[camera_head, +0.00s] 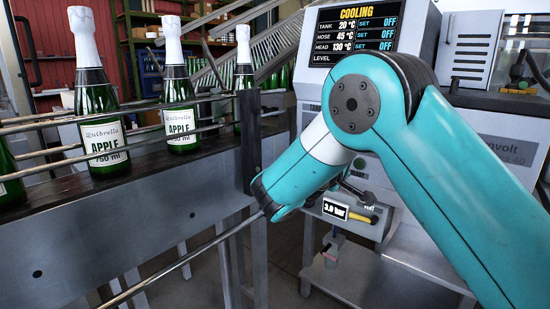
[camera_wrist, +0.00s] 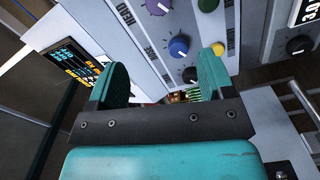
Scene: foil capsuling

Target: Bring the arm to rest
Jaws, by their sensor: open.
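My teal arm reaches in from the right of the head view and bends down toward the middle. My gripper (camera_wrist: 160,88) shows in the wrist view with its two teal fingers wide apart and nothing between them. It faces a grey control panel (camera_wrist: 150,35) with a purple, a blue and a black knob. I cannot tell the exact gap between fingers and panel. In the head view the fingers are hidden or too small to make out behind the arm's end.
Foil-topped green bottles (camera_head: 180,95) stand on a railed conveyor (camera_head: 120,215) at the left. A machine with a display reading COOLING (camera_head: 355,35) stands behind my arm. A pressure readout (camera_head: 335,209) shows 3.9 bar beside a yellow-handled valve (camera_head: 362,218).

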